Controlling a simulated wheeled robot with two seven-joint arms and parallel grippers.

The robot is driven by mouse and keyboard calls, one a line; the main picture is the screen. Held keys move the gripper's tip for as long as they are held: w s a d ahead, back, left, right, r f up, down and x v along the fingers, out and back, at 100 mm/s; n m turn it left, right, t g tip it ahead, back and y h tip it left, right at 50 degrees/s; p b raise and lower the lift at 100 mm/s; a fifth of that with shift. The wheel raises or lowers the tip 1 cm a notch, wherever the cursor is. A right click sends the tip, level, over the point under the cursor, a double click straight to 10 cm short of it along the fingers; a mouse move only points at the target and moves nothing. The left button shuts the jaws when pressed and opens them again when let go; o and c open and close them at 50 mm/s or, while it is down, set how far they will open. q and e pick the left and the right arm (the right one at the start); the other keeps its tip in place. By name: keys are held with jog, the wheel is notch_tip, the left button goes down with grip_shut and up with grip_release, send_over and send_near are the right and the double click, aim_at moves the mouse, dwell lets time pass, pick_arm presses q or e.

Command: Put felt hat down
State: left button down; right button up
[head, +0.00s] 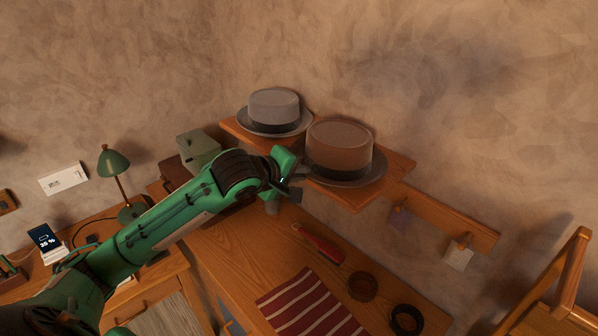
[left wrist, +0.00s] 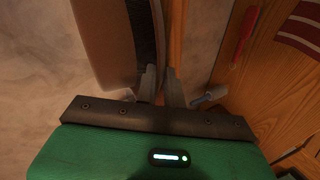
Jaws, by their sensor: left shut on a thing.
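In the left wrist view the fingers (left wrist: 162,88) pinch the dark brim beside the brown crown (left wrist: 104,42). The brim is very close to the shelf board (head: 352,200); I cannot tell if it touches. A second, grey hat (head: 273,107) sits on the shelf to the left. My right gripper is not in view.
Below the shelf is a wooden desk (head: 235,250) with a red-handled item (head: 320,246), dark rings (head: 362,286) and a striped cloth (head: 309,305). A hook rail (head: 440,222) runs right of the shelf. A green lamp (head: 113,162) stands at left.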

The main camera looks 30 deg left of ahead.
pick_arm(q)
jog(key=c, duration=1.5)
grip_release()
jog(key=b+v, duration=0.3)
jog(key=v, duration=0.9)
jog(key=shift+d, duration=0.1)
